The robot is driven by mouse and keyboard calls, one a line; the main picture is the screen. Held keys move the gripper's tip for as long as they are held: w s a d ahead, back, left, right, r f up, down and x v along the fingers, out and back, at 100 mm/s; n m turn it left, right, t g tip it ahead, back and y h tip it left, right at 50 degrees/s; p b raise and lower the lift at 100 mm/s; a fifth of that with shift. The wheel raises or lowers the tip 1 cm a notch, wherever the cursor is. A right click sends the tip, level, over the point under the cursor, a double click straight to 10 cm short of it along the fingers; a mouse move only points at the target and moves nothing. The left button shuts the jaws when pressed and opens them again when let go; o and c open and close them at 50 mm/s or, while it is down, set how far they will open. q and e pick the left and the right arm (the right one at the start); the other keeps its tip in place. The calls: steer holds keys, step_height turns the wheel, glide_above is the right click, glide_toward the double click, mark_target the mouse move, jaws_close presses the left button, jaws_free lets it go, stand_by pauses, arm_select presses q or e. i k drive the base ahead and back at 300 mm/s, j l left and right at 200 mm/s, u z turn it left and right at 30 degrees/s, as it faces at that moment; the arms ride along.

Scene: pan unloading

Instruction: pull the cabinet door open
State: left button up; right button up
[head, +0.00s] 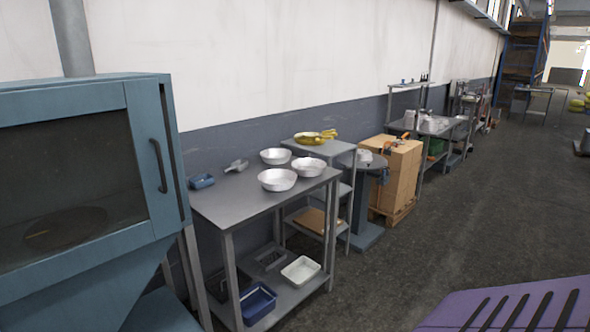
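The teal cabinet (142,95) stands at the left of the head view, cut off by the left edge. Its door has a dark glass window (65,190) and looks shut. A dark vertical bar handle (158,166) sits on the cabinet's front near its right edge. Behind the glass a round flat shape shows dimly. Neither of my grippers is in the head view, and nothing touches the handle.
A metal table (235,200) right of the cabinet holds several white pans, a scoop (237,166) and a small blue tray (202,181). Bins stand on its lower shelf. A purple slotted surface (515,308) fills the lower right corner. The floor (430,235) at centre right is clear.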

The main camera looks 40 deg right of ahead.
mark_target(141, 98)
steer(key=i+l+z, duration=0.45)
steer(key=i+l, duration=0.55)
steer(key=l, duration=0.45)
steer(key=i+l+z, duration=0.5)
steer(key=i+l, duration=0.6)
steer(key=i, duration=0.1)
